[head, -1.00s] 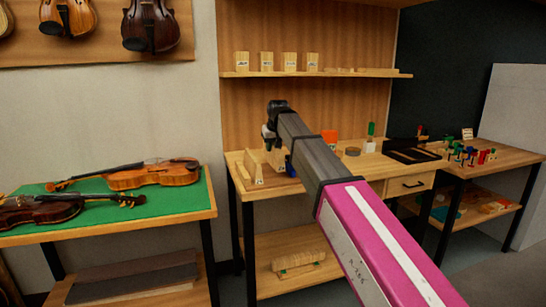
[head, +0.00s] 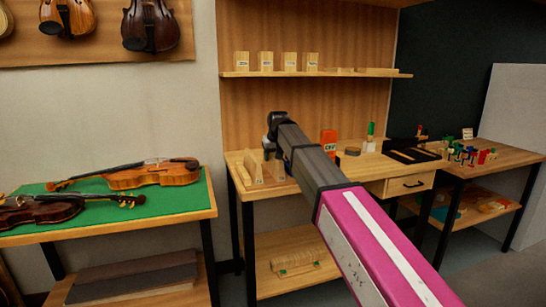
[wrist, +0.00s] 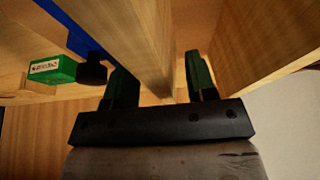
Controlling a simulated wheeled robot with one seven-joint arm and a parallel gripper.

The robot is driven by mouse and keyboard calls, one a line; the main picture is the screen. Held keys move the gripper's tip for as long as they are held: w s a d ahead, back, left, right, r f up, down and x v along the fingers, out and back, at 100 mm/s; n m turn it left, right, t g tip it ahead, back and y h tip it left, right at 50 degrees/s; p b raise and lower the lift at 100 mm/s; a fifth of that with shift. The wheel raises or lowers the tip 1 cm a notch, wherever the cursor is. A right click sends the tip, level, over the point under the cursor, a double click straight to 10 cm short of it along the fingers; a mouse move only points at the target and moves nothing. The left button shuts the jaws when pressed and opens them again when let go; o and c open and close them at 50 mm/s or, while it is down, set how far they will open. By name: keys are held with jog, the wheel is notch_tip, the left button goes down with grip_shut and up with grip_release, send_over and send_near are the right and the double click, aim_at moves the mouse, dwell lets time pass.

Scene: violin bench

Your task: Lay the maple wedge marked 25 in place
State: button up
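My gripper (wrist: 163,82) is open in the wrist view, with one finger on each side of a long upright wooden piece (wrist: 150,45). A gap shows between the piece and the right finger; the left finger is very close to it. In the head view my gripper is over the left end of the workbench (head: 255,193), its fingertips hard to make out. Pale wooden pieces (head: 253,167) stand on the bench just below it. I cannot read a 25 on any piece, so I cannot tell which is the maple wedge.
A wall shelf (head: 318,73) above the bench holds several labelled wooden blocks (head: 267,61). An orange box (head: 329,140) stands behind my arm. The wrist view shows a green labelled box (wrist: 52,69) and a blue strip (wrist: 80,40) at left. A green table (head: 170,204) holds violins.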

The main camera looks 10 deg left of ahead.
jog(key=shift+r, duration=0.1)
jog(key=v, duration=1.2)
